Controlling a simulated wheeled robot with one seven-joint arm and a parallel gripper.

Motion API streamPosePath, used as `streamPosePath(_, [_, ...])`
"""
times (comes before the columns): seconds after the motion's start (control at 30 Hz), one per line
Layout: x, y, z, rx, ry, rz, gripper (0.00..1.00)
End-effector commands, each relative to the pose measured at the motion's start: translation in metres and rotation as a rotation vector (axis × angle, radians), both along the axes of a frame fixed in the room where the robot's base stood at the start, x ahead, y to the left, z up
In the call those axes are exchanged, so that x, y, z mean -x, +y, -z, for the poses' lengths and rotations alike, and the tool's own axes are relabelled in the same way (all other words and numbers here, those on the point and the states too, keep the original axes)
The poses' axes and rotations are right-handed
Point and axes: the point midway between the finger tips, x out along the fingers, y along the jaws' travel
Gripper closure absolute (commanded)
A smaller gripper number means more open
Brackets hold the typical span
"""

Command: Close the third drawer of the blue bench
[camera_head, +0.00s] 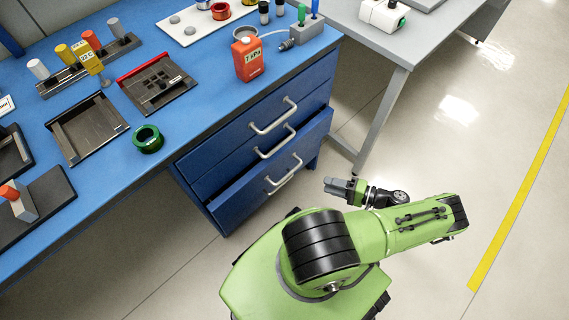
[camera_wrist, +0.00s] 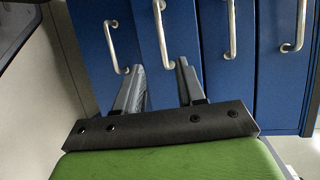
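The blue bench (camera_head: 205,153) shows three drawers with pale handles in the head view. The third drawer (camera_head: 238,211) stands out from the bench, with a dark gap above its front. Its handle (camera_head: 284,175) faces my gripper (camera_head: 333,185), which is to the right and apart from it. In the wrist view, my gripper (camera_wrist: 160,74) is open and empty. Its two dark fingers point at the blue fronts. A handle that looks like the third drawer's (camera_wrist: 160,32) has its near end between the fingertips in the picture; contact cannot be told.
The wrist view shows another handle (camera_wrist: 115,46) to the left, on a lower front. A red bottle (camera_head: 248,60) and a green ring (camera_head: 148,138) stand on the benchtop. A grey table (camera_head: 385,43) is behind. The floor at right is clear.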

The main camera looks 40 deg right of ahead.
Motion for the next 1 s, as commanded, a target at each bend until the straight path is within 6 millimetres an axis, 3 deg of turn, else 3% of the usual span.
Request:
streamPosePath(0.17, [-0.016,0.010,0.002,-0.002,-0.008,-0.007,0.61])
streamPosePath(0.5, [-0.093,0.045,0.019,-0.003,-0.006,-0.008,0.61])
streamPosePath(0.7, [-0.129,0.061,0.026,-0.001,-0.005,-0.005,0.61])
streamPosePath(1.0, [-0.140,0.065,0.028,0.000,-0.004,-0.002,0.61])
